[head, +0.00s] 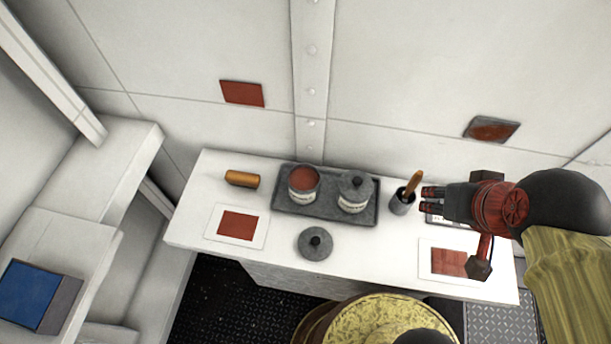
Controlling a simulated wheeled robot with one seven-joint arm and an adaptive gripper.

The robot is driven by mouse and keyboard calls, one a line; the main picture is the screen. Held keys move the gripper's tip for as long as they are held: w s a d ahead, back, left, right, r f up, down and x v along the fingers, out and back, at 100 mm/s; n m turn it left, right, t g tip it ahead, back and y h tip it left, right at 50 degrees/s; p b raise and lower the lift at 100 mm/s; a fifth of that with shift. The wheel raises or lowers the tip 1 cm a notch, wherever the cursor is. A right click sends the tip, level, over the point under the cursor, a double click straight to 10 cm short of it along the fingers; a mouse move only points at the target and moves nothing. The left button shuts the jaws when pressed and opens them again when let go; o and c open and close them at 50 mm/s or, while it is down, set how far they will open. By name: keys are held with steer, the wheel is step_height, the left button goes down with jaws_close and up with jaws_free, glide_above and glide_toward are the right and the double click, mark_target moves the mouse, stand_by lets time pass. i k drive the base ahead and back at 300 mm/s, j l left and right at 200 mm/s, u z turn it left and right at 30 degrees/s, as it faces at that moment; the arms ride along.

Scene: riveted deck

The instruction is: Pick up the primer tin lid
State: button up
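A round grey lid with a dark knob (315,244) lies loose on the white bench, in front of the tray. An open tin of red-brown paint (303,184) stands on the left of the tray. A second tin (353,202) stands to its right with a similar grey knobbed lid (356,184) on it. The tin labels are too small to read, so I cannot tell which is primer. My gripper (424,200) is over the right part of the bench, pointing left, apart from both lids. Its finger opening is unclear at this angle.
The dark grey tray (290,206) holds both tins. A cup with a wooden-handled brush (402,202) stands close to my gripper. An orange-brown cylinder (242,179) and a red-painted card (238,225) are on the left. Another red card (449,262) lies front right. A yellow-topped drum (375,318) stands before the bench.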

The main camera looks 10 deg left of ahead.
mark_target(315, 243)
steer(key=u, duration=0.35)
steer(key=k+j+u, duration=0.1)
steer(key=u, duration=0.2)
steer(key=k+j+u, duration=0.1)
steer(key=u, duration=0.25)
